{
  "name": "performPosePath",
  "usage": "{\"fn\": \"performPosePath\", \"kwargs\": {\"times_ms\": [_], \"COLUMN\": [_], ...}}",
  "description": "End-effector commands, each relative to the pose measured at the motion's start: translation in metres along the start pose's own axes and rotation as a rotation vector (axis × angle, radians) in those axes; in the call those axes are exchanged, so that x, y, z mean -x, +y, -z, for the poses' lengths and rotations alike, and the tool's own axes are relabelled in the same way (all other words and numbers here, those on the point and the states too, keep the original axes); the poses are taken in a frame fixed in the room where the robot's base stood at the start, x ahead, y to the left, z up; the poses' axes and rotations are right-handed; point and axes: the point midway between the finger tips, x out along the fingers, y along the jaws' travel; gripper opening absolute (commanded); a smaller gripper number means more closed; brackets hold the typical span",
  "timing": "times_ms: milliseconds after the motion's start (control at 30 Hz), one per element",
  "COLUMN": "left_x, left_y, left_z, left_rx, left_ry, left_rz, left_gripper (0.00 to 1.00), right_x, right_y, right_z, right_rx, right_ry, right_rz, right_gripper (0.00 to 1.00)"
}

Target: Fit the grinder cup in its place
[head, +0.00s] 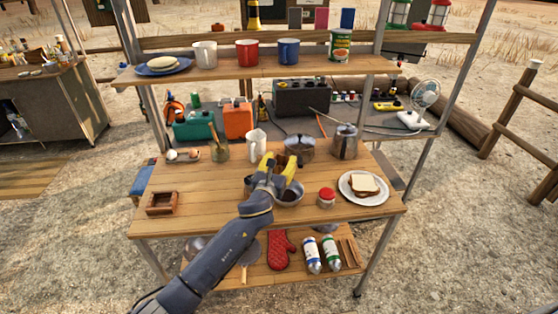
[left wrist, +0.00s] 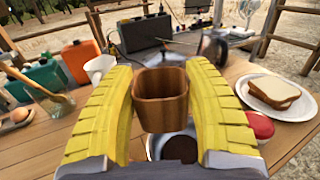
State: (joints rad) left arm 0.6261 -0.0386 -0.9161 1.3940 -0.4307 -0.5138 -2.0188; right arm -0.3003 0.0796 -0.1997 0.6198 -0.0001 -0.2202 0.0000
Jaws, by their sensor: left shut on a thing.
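The brown wooden cup (left wrist: 161,97), which I take for the grinder cup, is between the yellow fingers of my left gripper (left wrist: 161,105), shut on it. A small square wooden frame (head: 162,203) with an opening stands at the table's left front, well away from the cup. My right gripper is in neither view.
A red-lidded jar (head: 326,197) and a plate (head: 352,194) with a sandwich are on the right. A white jug (head: 256,144), a kettle (head: 299,147) and a jar with a wooden utensil (head: 219,151) stand behind.

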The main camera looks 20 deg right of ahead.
Motion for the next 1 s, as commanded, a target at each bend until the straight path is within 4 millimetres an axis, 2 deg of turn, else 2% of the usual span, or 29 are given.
{"fn": "performPosePath", "kwargs": {"times_ms": [333, 533, 667, 800, 1000], "left_x": [0.002, 0.022, 0.054, 0.102, 0.174], "left_y": [0.002, 0.022, 0.048, 0.081, 0.122], "left_z": [-0.004, -0.026, -0.04, -0.045, -0.043], "left_rx": [0.001, 0.001, 0.002, 0.002, 0.001], "left_ry": [-0.001, -0.003, -0.002, 0.0, 0.002], "left_rz": [-0.006, -0.065, -0.134, -0.213, -0.316], "left_gripper": [0.21, 0.21, 0.21, 0.21, 0.21], "right_x": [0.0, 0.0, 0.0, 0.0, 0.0], "right_y": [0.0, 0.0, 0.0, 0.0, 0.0], "right_z": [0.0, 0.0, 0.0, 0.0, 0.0], "right_rx": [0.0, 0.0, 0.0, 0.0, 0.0], "right_ry": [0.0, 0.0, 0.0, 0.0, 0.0], "right_rz": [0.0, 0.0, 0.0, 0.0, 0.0], "right_gripper": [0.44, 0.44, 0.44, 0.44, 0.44]}}
